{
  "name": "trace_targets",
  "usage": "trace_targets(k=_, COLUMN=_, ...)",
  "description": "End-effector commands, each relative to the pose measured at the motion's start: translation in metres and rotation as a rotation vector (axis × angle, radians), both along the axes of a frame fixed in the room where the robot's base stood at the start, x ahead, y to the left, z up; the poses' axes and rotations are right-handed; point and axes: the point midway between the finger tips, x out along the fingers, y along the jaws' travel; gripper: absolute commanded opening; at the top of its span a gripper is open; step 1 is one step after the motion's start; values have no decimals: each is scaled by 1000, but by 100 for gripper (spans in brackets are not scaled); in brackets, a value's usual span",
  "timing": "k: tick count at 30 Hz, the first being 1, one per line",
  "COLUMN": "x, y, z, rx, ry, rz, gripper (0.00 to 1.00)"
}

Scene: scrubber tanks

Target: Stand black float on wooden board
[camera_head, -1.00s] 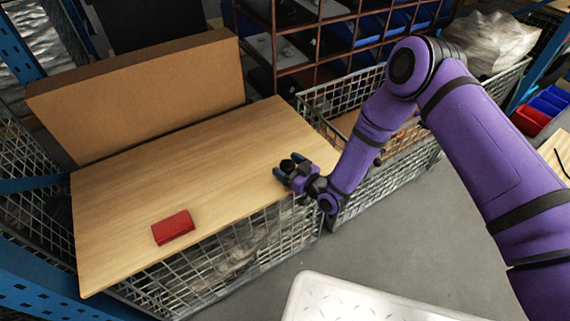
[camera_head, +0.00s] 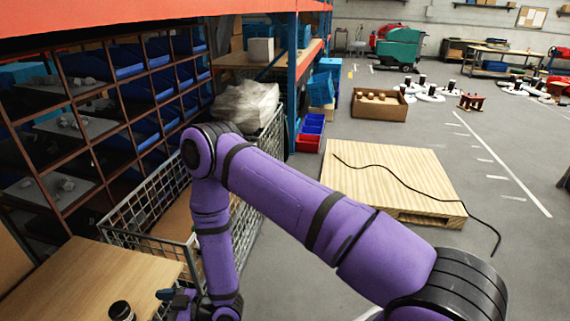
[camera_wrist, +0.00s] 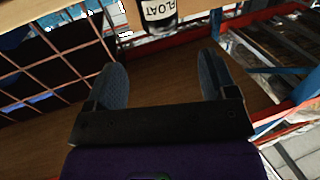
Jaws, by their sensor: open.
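The black float (camera_head: 121,311), a small dark bottle, stands on the wooden board (camera_head: 85,283) near its right edge, cut off by the bottom of the head view. In the wrist view the float (camera_wrist: 160,13) shows at the top edge with a pale label reading FLOAT; its upper part is out of frame. My gripper (camera_head: 172,298) is to the right of the float in the head view, apart from it. In the wrist view my gripper (camera_wrist: 160,65) has its two fingers wide apart with nothing between them, and the float lies beyond the fingertips.
A wire mesh basket (camera_head: 140,215) stands beside the board. A rack with blue bins (camera_head: 112,62) rises behind it. A wooden pallet (camera_head: 390,185) with a black cable lies on the floor at right.

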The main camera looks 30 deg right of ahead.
Motion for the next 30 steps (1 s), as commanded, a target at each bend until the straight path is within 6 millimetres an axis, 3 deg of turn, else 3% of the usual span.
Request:
trace_targets(k=5, x=23, y=-3, z=22, rx=-59, ry=-14, rz=-10, gripper=78)
trace_targets(k=14, x=88, y=-32, z=100, rx=-291, ry=-16, rz=-81, gripper=78)
trace_targets(k=21, x=124, y=-75, z=171, rx=-461, ry=18, rz=-189, gripper=78)
trace_targets(k=30, x=138, y=-146, z=263, rx=-628, ry=108, rz=-365, gripper=78)
